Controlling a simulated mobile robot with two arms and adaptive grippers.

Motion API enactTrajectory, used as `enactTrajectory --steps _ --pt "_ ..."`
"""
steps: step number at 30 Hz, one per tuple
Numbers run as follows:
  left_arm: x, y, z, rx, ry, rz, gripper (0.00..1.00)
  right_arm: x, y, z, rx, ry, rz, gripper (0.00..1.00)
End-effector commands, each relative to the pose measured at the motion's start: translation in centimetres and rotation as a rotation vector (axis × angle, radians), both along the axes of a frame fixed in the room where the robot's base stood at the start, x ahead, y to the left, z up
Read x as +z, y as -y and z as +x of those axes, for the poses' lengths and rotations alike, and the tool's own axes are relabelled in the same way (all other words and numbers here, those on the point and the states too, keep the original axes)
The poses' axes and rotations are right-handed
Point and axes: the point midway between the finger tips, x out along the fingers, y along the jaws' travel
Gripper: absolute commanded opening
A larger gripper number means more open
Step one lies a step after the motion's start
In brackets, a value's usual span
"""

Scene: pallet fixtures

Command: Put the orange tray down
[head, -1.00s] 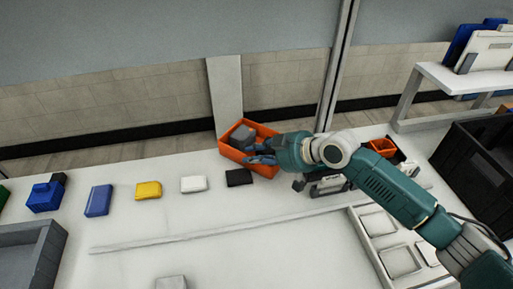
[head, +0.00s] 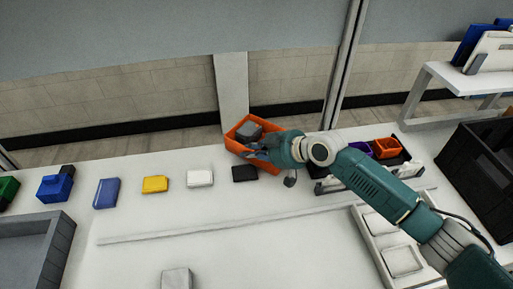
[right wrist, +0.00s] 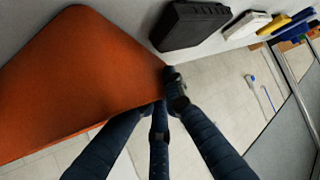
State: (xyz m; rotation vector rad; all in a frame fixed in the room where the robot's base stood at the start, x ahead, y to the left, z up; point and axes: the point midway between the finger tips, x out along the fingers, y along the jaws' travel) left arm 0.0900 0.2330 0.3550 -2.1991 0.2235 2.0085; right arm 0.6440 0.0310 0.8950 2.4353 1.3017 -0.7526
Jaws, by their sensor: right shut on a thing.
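The orange tray (head: 266,167) is at the back edge of the white table in the head view, with a grey block (head: 249,131) inside. My right gripper (head: 256,151) is shut on the tray's near right side. In the right wrist view the tray (right wrist: 75,85) fills the left, and the dark fingers of my right gripper (right wrist: 168,92) meet its corner. Whether the tray's underside touches the table is hard to tell. My left gripper is out of view.
A black block (head: 244,173) sits close beside the tray, with white (head: 200,178), yellow (head: 155,184) and blue (head: 106,193) blocks in a row leftward. A rack with small orange (head: 386,148) and purple bins stands right. A black crate (head: 480,170) is far right.

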Motion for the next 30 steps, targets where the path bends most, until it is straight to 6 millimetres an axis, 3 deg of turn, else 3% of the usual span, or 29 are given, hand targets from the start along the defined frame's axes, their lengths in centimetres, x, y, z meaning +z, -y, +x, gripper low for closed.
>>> enactTrajectory --steps 7,11,24,30 --pt "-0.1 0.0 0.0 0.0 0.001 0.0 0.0 1.6 0.0 0.1 0.001 0.007 0.003 0.0" --pt "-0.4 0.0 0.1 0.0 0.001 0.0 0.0 3.7 -0.1 0.1 0.001 0.008 0.003 0.0" --pt "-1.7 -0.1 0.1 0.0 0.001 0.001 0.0 15.2 -0.1 0.1 0.001 0.009 0.002 0.0" --pt "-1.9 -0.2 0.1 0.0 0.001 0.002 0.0 18.7 -0.1 0.1 0.001 0.007 0.003 0.0"
